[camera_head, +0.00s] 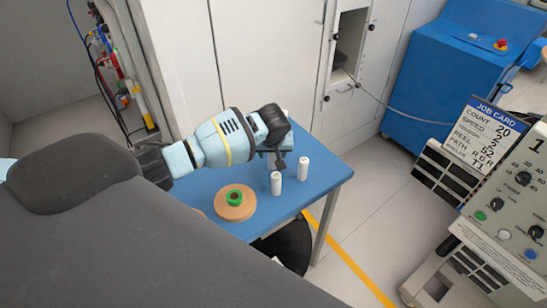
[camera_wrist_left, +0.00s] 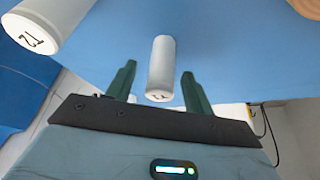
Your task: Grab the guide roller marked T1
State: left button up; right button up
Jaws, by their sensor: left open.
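Two white cylindrical guide rollers stand upright on the blue table in the head view, one nearer (camera_head: 276,183) and one to the right (camera_head: 303,168). Their marks are too small to read there. In the left wrist view, the guide roller whose mark reads T1 (camera_wrist_left: 161,68) appears between my fingers, with a gap on each side. A roller marked T2 (camera_wrist_left: 38,22) is at the upper left, outside the fingers. My left gripper (camera_head: 279,164) is open and empty, close above the rollers; it also shows in the wrist view (camera_wrist_left: 158,72). My right gripper is out of view.
The blue table (camera_head: 327,181) also bears a brown disc (camera_head: 235,207) with a green core. A grey panel with dials (camera_head: 513,195) and a job card (camera_head: 486,132) stand at the right. A blue machine (camera_head: 430,80) is behind. A white cabinet (camera_head: 265,55) stands behind the table.

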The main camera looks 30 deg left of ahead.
pick_arm(q)
jog(key=shift+x, duration=0.85)
jog(key=c, duration=1.1)
jog(key=shift+o, duration=0.2)
jog(key=shift+r, duration=0.1)
notch_tip(320, 180, up, 10)
jog(key=shift+p, duration=0.45)
